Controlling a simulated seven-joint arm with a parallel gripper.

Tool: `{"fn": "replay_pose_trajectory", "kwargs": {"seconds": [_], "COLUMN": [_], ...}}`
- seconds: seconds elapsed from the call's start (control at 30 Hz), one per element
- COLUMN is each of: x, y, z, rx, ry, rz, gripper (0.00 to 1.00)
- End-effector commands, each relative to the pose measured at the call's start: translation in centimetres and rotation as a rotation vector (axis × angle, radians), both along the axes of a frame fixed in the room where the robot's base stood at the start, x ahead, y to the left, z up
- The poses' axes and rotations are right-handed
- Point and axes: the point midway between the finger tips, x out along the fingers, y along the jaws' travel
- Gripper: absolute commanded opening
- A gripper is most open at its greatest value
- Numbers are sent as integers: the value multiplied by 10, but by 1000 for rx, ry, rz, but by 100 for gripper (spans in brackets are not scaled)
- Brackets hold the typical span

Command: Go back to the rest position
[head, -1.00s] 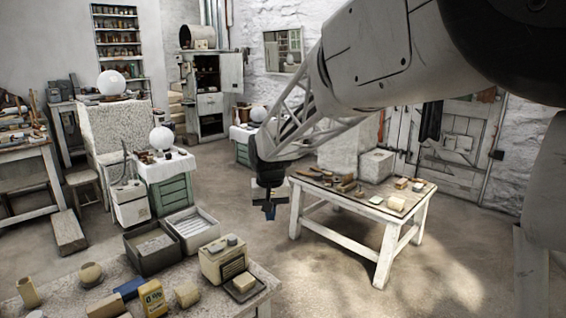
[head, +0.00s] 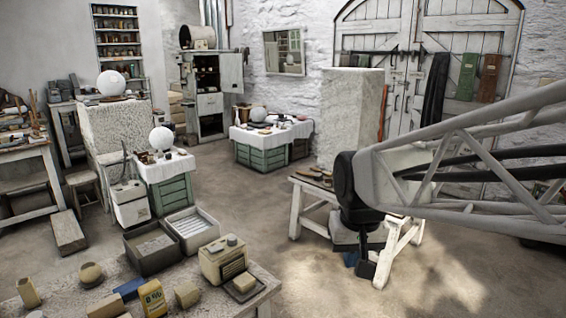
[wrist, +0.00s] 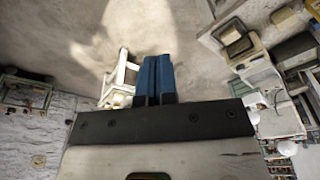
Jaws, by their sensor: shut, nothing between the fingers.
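My gripper (head: 359,264) hangs in front of the low white work table (head: 312,218) in the head view, pointing down. In the wrist view its two blue fingers (wrist: 155,78) lie side by side, shut, with nothing held. My arm comes in from the right and hides much of the work table. A corner of that table also shows beyond the fingers in the wrist view (wrist: 122,76). White plaster spheres stand well away to the left: one on the rough pedestal (head: 110,83) and one on the green cabinet (head: 162,138).
A near bench (head: 215,297) at the lower left carries a cream radio (head: 224,260), a yellow tin (head: 153,298) and other small things. Two trays (head: 152,247) stand behind it. The floor between the trays and the work table is bare.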

Motion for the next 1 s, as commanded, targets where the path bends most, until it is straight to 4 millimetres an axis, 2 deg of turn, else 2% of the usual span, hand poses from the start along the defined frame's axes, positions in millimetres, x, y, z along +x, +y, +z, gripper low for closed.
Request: {"fn": "replay_pose_trajectory", "kwargs": {"seconds": [0.03,0.3,0.5,0.7,1.0], "x": [-14,-79,-119,-141,-145], "y": [-7,-33,-46,-53,-53], "z": [-1,-14,-27,-36,-38], "rx": [0,-3,-6,-9,-10], "ry": [-7,-33,-51,-59,-60], "rz": [-7,-41,-60,-71,-73], "gripper": [0,0,0,0,0]}}
